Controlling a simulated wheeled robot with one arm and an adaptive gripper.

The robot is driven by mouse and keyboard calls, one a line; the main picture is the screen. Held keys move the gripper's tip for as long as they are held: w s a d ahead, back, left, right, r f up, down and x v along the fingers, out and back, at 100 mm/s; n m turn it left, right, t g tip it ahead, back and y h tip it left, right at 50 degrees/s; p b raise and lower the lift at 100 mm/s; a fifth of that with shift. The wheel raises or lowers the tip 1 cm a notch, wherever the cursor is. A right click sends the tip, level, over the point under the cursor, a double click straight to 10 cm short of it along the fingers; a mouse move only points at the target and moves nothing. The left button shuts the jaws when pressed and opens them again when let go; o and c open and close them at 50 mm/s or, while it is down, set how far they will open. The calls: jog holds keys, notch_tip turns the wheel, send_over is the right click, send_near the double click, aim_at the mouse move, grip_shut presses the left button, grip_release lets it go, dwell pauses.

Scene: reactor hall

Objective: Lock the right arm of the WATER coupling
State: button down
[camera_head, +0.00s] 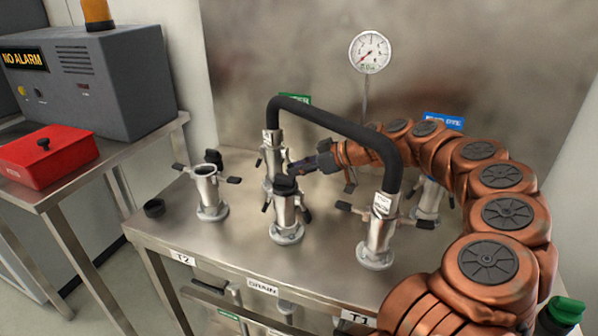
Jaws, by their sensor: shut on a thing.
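The WATER coupling (270,167) is a steel fitting at the back of the steel bench, below a green sign (296,100) that the hose partly covers. One end of a black hose (330,118) sits on it. The arm's exact angle cannot be seen.
The hose arches over my gripper to the T1 coupling (378,240) at front right. A black-capped DRAIN coupling (286,215) stands just in front of my gripper. The open T2 coupling (208,190) is at left, a loose black cap (154,208) beside it. A gauge (370,52) is behind.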

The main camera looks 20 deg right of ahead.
jog(key=shift+a, duration=0.1)
jog(key=c, duration=1)
grip_release()
jog(key=shift+c, duration=0.2)
jog(key=v, duration=1.2)
